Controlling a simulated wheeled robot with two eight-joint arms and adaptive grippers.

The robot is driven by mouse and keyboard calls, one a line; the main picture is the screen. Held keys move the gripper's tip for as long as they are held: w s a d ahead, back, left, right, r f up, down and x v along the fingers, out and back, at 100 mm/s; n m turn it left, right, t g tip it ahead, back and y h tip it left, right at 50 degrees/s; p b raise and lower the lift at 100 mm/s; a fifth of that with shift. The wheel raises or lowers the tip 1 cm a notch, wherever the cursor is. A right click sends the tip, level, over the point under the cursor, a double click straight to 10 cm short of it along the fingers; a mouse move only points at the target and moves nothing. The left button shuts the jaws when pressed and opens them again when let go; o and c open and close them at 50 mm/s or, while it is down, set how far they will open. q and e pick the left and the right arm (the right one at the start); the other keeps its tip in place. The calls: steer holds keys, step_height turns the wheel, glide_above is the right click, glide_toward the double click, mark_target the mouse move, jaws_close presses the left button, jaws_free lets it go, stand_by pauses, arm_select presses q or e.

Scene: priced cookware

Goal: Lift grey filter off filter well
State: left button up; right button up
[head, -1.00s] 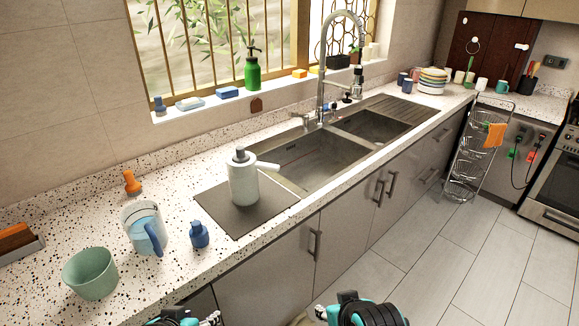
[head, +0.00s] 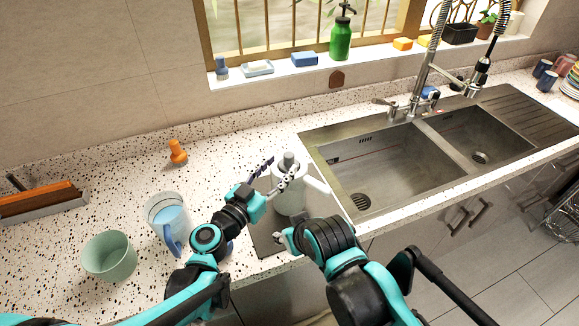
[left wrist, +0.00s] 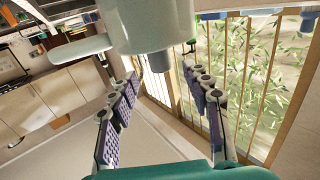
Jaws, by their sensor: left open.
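The grey filter (head: 288,161) stands upright on top of a white spouted vessel (head: 289,196), which I take as the filter well. The vessel stands on a dark mat (head: 266,240) beside the sink. My left gripper (head: 284,166) is open, with its fingers at the height of the filter, one on either side of it in the picture.
A clear jug with blue water (head: 170,220), a green cup (head: 109,255) and an orange stopper-like piece (head: 177,152) stand at the left. The sink (head: 390,175) is at the right. A green bottle (head: 340,38) is on the sill. My left arm mostly hides a small blue bottle.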

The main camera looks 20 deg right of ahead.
mark_target(286, 161)
arm_select(q)
steer(key=x, duration=0.2)
steer(key=b+x, duration=0.1)
steer(key=x, duration=0.2)
steer(key=shift+w+d+f, duration=0.1)
steer(key=shift+w+f, duration=0.05)
steer(key=shift+f, duration=0.1)
arm_select(e)
steer(key=shift+d+f, duration=0.1)
steer(key=shift+f, duration=0.65)
arm_select(q)
jaws_close()
steer(key=shift+r, duration=0.1)
